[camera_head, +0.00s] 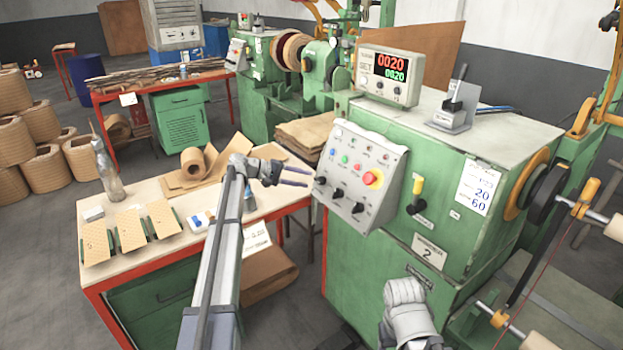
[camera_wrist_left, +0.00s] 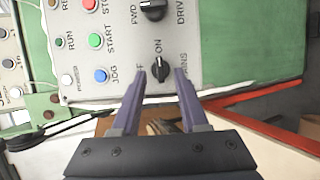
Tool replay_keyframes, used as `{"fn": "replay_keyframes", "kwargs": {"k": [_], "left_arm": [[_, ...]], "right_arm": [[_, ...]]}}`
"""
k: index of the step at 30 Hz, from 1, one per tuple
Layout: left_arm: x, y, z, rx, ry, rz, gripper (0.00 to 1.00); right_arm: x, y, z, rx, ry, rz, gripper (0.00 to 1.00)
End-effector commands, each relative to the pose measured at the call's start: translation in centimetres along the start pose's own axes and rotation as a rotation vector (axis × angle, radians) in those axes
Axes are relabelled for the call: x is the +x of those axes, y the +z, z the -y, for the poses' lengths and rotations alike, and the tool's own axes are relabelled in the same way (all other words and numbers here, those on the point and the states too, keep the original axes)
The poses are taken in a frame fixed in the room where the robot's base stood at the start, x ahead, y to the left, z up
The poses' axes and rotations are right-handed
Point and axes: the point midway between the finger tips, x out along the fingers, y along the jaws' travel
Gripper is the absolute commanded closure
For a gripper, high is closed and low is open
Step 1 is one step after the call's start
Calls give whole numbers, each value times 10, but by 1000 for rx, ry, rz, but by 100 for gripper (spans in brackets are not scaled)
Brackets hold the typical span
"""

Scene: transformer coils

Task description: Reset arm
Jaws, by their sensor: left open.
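My left gripper (camera_head: 308,177) is open in front of the control panel (camera_head: 352,147) on the green winding machine. Its fingertips are close to the panel's lower left knob (camera_head: 320,181). In the left wrist view, the two purple fingers (camera_wrist_left: 160,75) stand apart, one on each side of the black MAINS knob (camera_wrist_left: 160,69). I cannot tell whether they touch it. Nothing else is between them. A grey arm part of mine (camera_head: 408,312) shows at the lower right; the right gripper itself does not show.
A red stop button (camera_head: 372,178) is on the panel. A wooden table (camera_head: 150,243) at left holds tan sheets, a paper roll (camera_head: 196,160) and a bottle (camera_head: 108,172). Brown coils (camera_head: 45,168) are stacked far left.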

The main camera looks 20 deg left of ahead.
Motion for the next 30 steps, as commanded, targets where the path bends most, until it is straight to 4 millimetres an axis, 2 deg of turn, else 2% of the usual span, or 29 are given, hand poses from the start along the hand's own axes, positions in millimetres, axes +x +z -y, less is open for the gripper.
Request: {"fn": "replay_keyframes", "kwargs": {"k": [1,6,20,23,25,29,30], "left_arm": [[-11,0,-3,-1,1,-3,56],[-28,0,-1,1,0,-1,56],[-26,3,0,3,-5,2,56],[-10,24,2,17,-42,22,56],[11,53,7,40,-100,50,56],[58,133,25,112,-264,125,56],[71,159,32,141,-321,150,56]], "right_arm": [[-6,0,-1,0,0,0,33],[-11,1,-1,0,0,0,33],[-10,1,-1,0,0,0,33],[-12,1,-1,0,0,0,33],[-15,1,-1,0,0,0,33],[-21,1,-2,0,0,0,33],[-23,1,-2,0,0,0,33]]}}
